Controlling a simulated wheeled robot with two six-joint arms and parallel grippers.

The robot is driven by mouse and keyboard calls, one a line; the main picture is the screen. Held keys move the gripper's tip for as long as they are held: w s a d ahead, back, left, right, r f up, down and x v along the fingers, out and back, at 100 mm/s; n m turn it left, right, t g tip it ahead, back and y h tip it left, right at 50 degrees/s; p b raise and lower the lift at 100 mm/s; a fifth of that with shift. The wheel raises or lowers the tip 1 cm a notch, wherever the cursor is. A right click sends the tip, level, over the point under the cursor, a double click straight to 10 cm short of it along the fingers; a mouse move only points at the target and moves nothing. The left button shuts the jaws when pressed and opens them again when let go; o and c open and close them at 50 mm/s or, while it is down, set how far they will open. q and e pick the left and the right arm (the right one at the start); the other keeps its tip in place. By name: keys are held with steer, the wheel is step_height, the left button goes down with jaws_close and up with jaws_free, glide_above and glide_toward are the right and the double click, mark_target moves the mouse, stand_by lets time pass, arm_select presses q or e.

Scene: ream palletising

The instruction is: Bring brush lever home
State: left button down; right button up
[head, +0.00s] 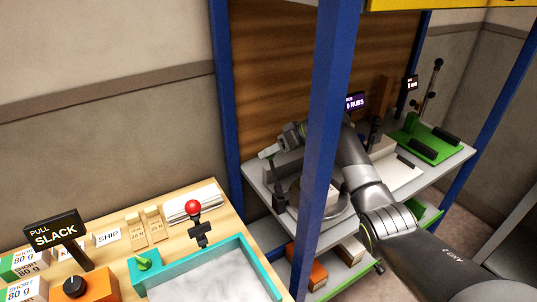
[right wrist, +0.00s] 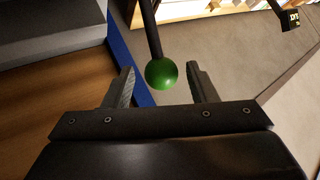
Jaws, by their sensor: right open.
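In the right wrist view, a green ball knob (right wrist: 162,74) on a dark rod (right wrist: 151,28) stands between my right gripper's two fingers (right wrist: 161,69), with a gap on both sides. In the head view, my right arm reaches behind the blue post, and the right gripper (head: 270,152) is at the left end of the grey bench. A thin lever (head: 273,173) rises there from a dark base (head: 279,201); its top is largely hidden by the fingers. The right gripper is open and holds nothing. My left gripper is not in view.
The blue post (head: 320,140) stands in front of the bench (head: 255,178). A green board (head: 425,145) with black rollers and another lever (head: 431,88) is at the right. A wooden table with a teal-rimmed tray (head: 190,262) and red-knobbed lever (head: 193,207) is at lower left.

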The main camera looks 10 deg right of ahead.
steer(key=b+v, duration=0.3)
steer(key=v, duration=1.2)
steer(key=shift+r+b, duration=0.2)
steer(key=shift+b, duration=0.15)
steer(key=shift+d, duration=0.15)
